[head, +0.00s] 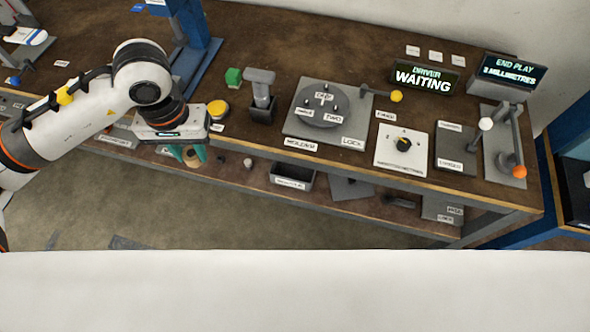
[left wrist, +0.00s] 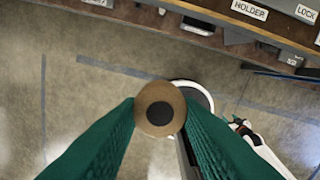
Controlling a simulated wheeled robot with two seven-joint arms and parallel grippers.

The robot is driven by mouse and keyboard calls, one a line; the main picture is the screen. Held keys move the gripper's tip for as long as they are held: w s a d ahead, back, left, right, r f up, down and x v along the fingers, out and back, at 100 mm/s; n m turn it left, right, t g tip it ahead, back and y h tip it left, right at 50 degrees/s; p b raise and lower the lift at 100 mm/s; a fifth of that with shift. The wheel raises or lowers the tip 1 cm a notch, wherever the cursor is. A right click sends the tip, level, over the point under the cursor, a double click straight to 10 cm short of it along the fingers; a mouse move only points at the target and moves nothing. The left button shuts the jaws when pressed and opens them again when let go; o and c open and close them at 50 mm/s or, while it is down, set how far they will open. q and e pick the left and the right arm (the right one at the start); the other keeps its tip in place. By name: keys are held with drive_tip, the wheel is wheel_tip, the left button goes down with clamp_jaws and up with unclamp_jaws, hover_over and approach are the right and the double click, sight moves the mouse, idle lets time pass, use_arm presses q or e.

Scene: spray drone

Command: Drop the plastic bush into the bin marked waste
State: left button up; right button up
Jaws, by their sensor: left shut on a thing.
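My left gripper (head: 190,155) hangs just off the bench's front edge, its green fingers shut on a small tan-brown round bush. In the left wrist view the bush (left wrist: 160,108) is a ring with a dark centre, pinched between both green fingertips (left wrist: 160,112), with floor beneath it. A dark open-topped bin (head: 291,178) stands on the lower shelf, right of the gripper; its label is too small to read. I cannot tell which container is marked waste.
The bench top overhangs the lower shelf (head: 240,178). Open floor (head: 150,210) lies in front.

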sight(191, 153)
use_arm(q)
drive_tip(key=shift+f, duration=0.1)
wheel_tip(191, 153, down, 3)
drive_tip(key=b, duration=0.3)
drive_tip(key=shift+a+r, duration=0.1)
drive_tip(key=shift+r, duration=0.1)
